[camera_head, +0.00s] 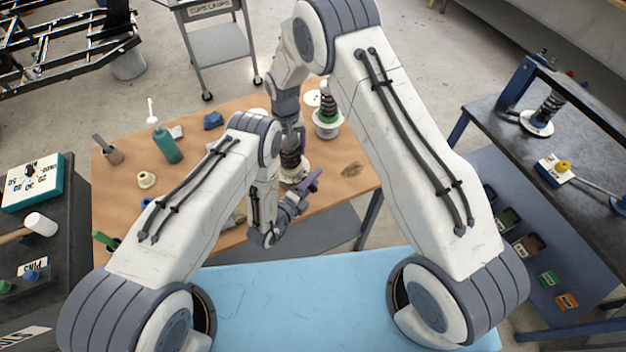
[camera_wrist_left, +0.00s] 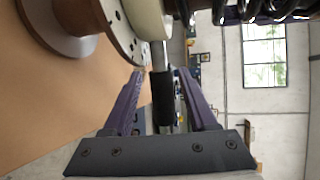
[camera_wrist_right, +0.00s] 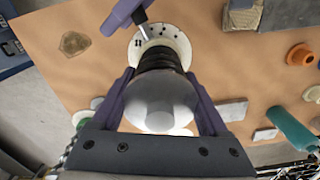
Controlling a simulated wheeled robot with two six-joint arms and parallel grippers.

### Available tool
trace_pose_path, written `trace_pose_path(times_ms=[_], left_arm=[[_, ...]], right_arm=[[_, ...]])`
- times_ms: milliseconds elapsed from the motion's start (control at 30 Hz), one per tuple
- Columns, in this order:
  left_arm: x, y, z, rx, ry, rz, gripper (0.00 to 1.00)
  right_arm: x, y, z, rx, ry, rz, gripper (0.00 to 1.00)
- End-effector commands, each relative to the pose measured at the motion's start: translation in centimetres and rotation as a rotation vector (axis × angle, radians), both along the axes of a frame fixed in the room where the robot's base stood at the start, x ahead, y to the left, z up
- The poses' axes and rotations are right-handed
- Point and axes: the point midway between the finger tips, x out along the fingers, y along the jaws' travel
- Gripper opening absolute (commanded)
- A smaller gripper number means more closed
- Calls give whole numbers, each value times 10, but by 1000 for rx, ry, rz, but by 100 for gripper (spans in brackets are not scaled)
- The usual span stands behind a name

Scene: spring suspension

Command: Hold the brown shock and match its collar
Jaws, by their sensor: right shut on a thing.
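The brown shock (camera_head: 290,160) stands on a pale round base (camera_head: 296,174) with holes, on the wooden table. My right gripper (camera_wrist_right: 163,90) is shut on its silvery domed top from above; the dark coil shows below. In the left wrist view a pale collar or flange (camera_wrist_left: 150,18) carries a metal rod with a black grip (camera_wrist_left: 162,102). My left gripper (camera_wrist_left: 161,75) is open, its purple fingers on either side of this grip with small gaps. One purple finger also shows beside the base in the right wrist view. The arms partly hide the shock in the head view.
A second shock with a green collar (camera_head: 327,122) stands behind on the table. A teal bottle (camera_head: 166,145), a cream ring (camera_head: 146,180) and a blue block (camera_head: 213,120) lie left. The right-hand bench carries another dark shock (camera_head: 548,108) and a yellow-knobbed block (camera_head: 560,168).

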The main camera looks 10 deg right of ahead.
Motion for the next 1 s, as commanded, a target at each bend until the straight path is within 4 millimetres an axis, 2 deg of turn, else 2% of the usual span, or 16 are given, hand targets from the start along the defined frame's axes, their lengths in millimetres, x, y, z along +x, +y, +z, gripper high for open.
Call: trace_pose_path(times_ms=[367,800,1000], left_arm=[[-6,5,2,0,0,0,57],[-68,63,16,0,5,5,57],[-85,77,21,-1,2,2,57]], right_arm=[[2,0,1,1,-4,-1,10],[2,-1,1,1,-6,0,10],[2,0,1,1,-6,0,10]])
